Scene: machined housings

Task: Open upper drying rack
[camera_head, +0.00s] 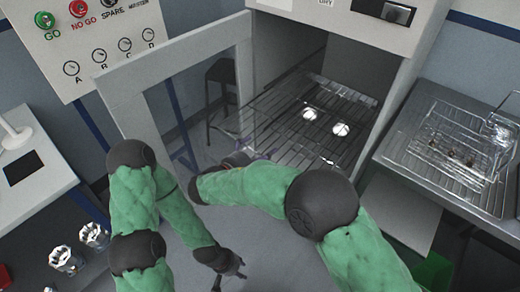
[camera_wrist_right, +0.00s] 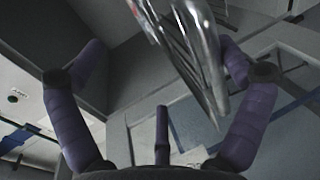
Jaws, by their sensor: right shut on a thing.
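The wire drying rack (camera_head: 290,130) sticks out of the open chamber of the white oven (camera_head: 340,25). Two shiny round metal parts (camera_head: 325,122) rest on it. My right gripper (camera_head: 243,152), with purple fingers, is at the rack's front left edge. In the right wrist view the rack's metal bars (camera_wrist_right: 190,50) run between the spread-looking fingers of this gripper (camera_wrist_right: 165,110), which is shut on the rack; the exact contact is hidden. My left gripper (camera_head: 230,272) is low in the head view, away from the rack, with its fingertips apart and nothing between them.
The oven door (camera_head: 115,95), with a window, stands open at the left of the rack. A right bench holds a wire basket (camera_head: 455,145). A control panel (camera_head: 95,40) is at upper left. A stool (camera_head: 222,75) is behind the door.

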